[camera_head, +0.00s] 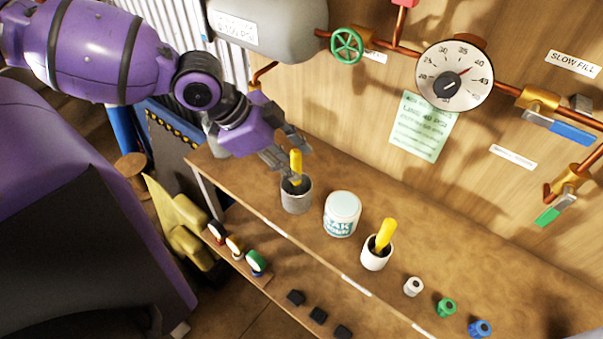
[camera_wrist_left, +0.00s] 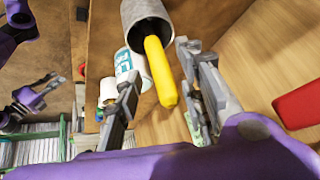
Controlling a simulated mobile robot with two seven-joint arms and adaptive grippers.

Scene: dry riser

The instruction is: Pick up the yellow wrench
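A yellow handle (camera_head: 295,162) stands upright in a grey cup (camera_head: 296,198) on the wooden shelf. A second yellow handle (camera_head: 385,233) leans in a white cup (camera_head: 376,258) farther right. The cups hide the lower ends, so I cannot tell which is the wrench. My left gripper (camera_head: 287,154) is open around the handle in the grey cup. In the left wrist view that handle (camera_wrist_left: 160,72) lies between the two spread fingers (camera_wrist_left: 163,95), with a gap on both sides. My right gripper (camera_wrist_left: 38,100) seems to show small at the left there; its opening is unclear.
A white labelled tub (camera_head: 342,214) stands between the cups. White, green and blue fittings (camera_head: 446,307) sit at the shelf's right. Tape rolls (camera_head: 236,245) lie on a lower ledge. Copper pipes with a gauge (camera_head: 454,75) and a green valve wheel (camera_head: 346,46) run along the wall.

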